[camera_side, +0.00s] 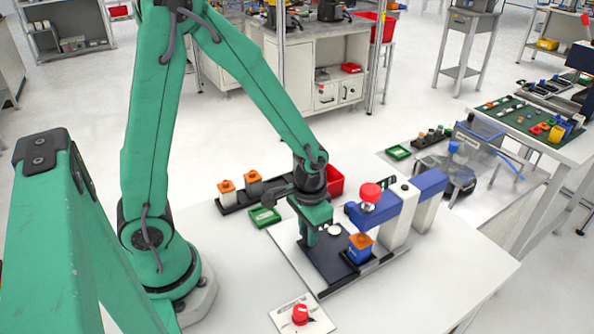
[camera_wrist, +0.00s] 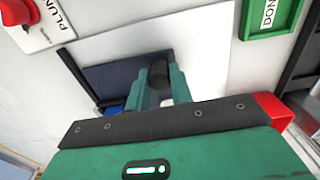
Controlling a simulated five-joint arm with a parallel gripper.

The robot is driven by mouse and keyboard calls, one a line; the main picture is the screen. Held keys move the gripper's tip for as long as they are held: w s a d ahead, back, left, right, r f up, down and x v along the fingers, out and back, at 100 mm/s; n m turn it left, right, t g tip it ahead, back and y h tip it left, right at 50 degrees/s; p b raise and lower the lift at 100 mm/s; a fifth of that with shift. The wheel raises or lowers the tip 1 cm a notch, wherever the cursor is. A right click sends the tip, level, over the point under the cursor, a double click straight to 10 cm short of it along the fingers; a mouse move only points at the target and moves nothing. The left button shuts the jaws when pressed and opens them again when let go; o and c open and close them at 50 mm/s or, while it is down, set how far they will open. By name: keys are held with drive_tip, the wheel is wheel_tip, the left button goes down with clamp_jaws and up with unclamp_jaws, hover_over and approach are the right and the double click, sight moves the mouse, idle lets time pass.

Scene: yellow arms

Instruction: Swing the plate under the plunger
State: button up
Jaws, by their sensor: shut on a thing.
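The dark plate (camera_side: 327,262) lies flat on a pale base on the bench and also shows in the wrist view (camera_wrist: 105,76). A blue block with an orange top (camera_side: 360,249) sits at its right side. The plunger (camera_side: 369,199) is a red knob on a blue arm above and behind that block; I cannot tell whether the two line up. My gripper (camera_side: 312,237) is low over the plate's far left part. In the wrist view my gripper (camera_wrist: 160,88) is shut on a dark round handle (camera_wrist: 158,73), which my fingers hide in the side view.
A red button (camera_side: 300,314) on a label card stands at the front. Two orange-topped blocks (camera_side: 240,189) stand in a black rack behind left, near a green tray (camera_side: 265,216). A red bin (camera_side: 334,180) is behind my gripper. The bench's front right is clear.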

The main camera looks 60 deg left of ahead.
drive_tip(key=shift+d, duration=0.15)
idle(0.3)
drive_tip(key=shift+o, duration=0.9)
drive_tip(key=shift+s+d, duration=0.15)
drive_tip(key=shift+d, duration=0.05)
drive_tip(key=o, duration=0.4)
drive_tip(key=shift+c, duration=0.2)
drive_tip(key=shift+r, duration=0.1)
drive_tip(key=shift+r, duration=3.65)
drive_tip(key=shift+a+r, duration=0.1)
